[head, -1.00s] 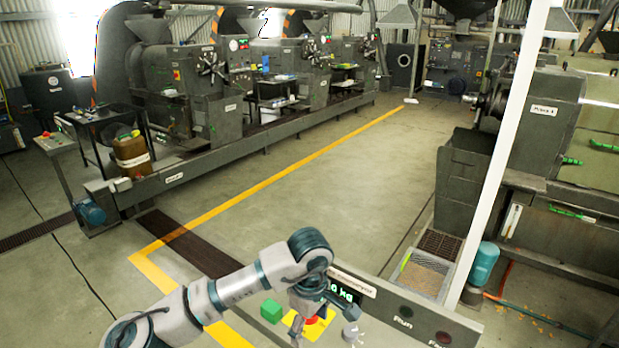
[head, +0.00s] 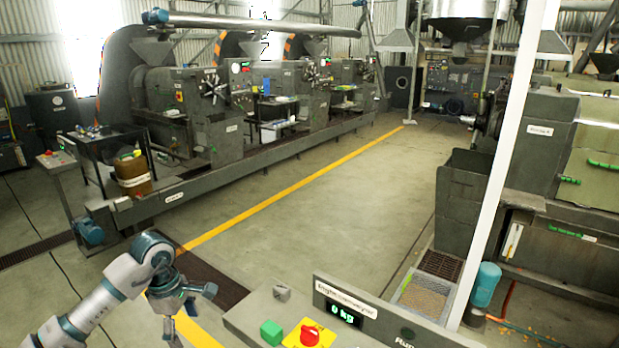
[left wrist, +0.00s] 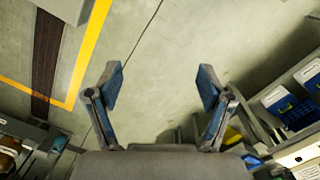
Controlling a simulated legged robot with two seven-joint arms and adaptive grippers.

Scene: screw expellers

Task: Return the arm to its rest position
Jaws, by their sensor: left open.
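My left arm comes in from the lower left in the head view, grey with dark teal joints. Its gripper (head: 188,306) hangs low at the end, left of the control panel (head: 245,318) and clear of it. In the left wrist view the two blue-padded fingers (left wrist: 161,84) are spread wide with nothing between them. Bare floor and a yellow line lie beneath. My right gripper is in neither view.
The panel carries a green block (head: 271,332), a red button (head: 311,337) on a yellow plate, a small grey object (head: 281,293) and a display (head: 338,312) reading 0 kg. A white post (head: 505,165) stands right. The middle floor is clear.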

